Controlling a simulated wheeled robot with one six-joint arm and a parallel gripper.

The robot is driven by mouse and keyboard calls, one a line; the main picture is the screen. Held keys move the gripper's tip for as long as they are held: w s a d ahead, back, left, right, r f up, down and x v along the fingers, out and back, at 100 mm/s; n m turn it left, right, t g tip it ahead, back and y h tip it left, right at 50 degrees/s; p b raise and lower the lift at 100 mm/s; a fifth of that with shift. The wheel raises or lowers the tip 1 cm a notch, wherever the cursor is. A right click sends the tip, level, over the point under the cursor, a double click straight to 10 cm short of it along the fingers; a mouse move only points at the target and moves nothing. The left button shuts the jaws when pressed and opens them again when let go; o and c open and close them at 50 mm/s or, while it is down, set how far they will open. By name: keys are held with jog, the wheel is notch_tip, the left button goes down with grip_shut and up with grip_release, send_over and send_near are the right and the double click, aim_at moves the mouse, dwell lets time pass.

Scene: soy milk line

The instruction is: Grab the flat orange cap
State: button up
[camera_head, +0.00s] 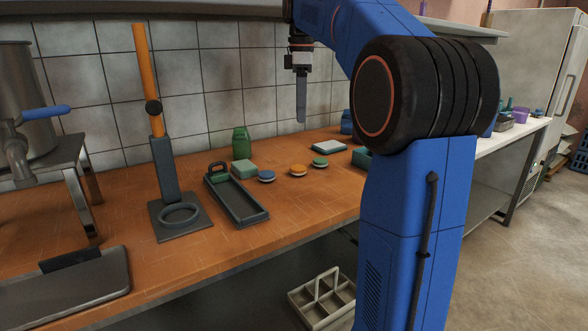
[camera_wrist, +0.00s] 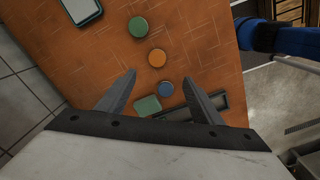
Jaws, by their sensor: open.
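The flat orange cap (camera_head: 298,170) lies on the brown tiled counter, between a blue cap (camera_head: 266,176) on its left and a green cap (camera_head: 320,162) on its right. In the wrist view the orange cap (camera_wrist: 157,58) is ahead of the fingertips, near the middle. My gripper (camera_head: 301,115) hangs above the counter, well clear of the caps. In the wrist view my gripper (camera_wrist: 160,82) has its two fingers spread wide with nothing held between them. The blue cap (camera_wrist: 166,89) and a green square block (camera_wrist: 147,106) show between the fingers from above.
A dark tray (camera_head: 240,203), the green block (camera_head: 244,168) and a green jar (camera_head: 241,143) stand left of the caps. A white-topped flat item (camera_head: 328,147) lies behind them. A press with an orange lever (camera_head: 146,80) stands farther left. The counter's front is clear.

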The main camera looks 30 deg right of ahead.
send_over(298, 167)
jog(key=f, duration=1.1)
jog(key=shift+s+d+f, duration=0.2)
jog(key=shift+d+f, duration=0.05)
jog(key=shift+f, duration=0.1)
jog(key=shift+w+a+f, duration=0.1)
jog(key=shift+a+f, duration=0.05)
jog(key=shift+f, duration=1.2)
jog(key=shift+w+a+f, duration=0.1)
jog(key=shift+a+f, duration=0.05)
jog(key=shift+f, duration=1.2)
jog(key=shift+c, duration=0.7)
jog(key=c, duration=1)
